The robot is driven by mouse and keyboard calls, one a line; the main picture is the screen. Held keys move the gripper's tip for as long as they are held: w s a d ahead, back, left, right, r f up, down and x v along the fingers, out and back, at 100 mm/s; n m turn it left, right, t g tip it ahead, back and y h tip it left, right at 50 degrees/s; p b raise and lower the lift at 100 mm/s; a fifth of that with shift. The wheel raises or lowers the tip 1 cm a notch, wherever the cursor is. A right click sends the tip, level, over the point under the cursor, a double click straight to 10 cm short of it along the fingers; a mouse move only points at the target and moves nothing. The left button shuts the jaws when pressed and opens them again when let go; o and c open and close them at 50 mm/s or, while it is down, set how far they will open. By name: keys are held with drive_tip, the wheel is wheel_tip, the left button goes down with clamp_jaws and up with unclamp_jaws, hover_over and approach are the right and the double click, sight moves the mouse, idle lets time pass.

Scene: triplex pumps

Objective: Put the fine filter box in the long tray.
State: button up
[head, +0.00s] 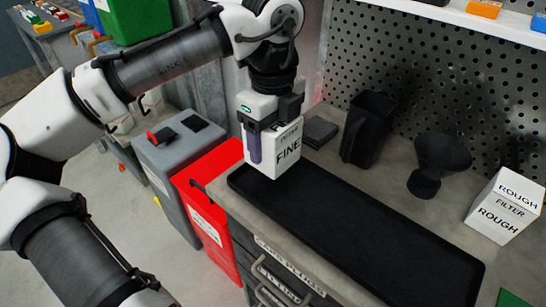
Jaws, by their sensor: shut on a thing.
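The fine filter box (288,153) is white with "FINE" printed on its side. My gripper (262,135) is shut on it from above and holds it upright at the far left end of the long tray. The long tray (370,232) is black, shallow and lies along the front of the workbench. The box's lower edge shows over the tray's left end; whether it touches the tray floor I cannot tell. The rest of the tray is empty.
The white rough filter box (505,207) stands on the bench at the right. A black jug (368,128) and a black funnel (437,165) stand behind the tray. A dark flat block (320,131) lies near the gripper. A red bin (212,205) stands left of the bench.

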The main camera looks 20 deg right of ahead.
drive_tip(key=shift+f, duration=2.4)
drive_tip(key=o, duration=1.2)
drive_tip(key=shift+f, duration=0.1)
drive_tip(key=shift+c, duration=0.2)
wheel_tip(320, 180, up, 12)
drive_tip(key=shift+r, duration=0.15)
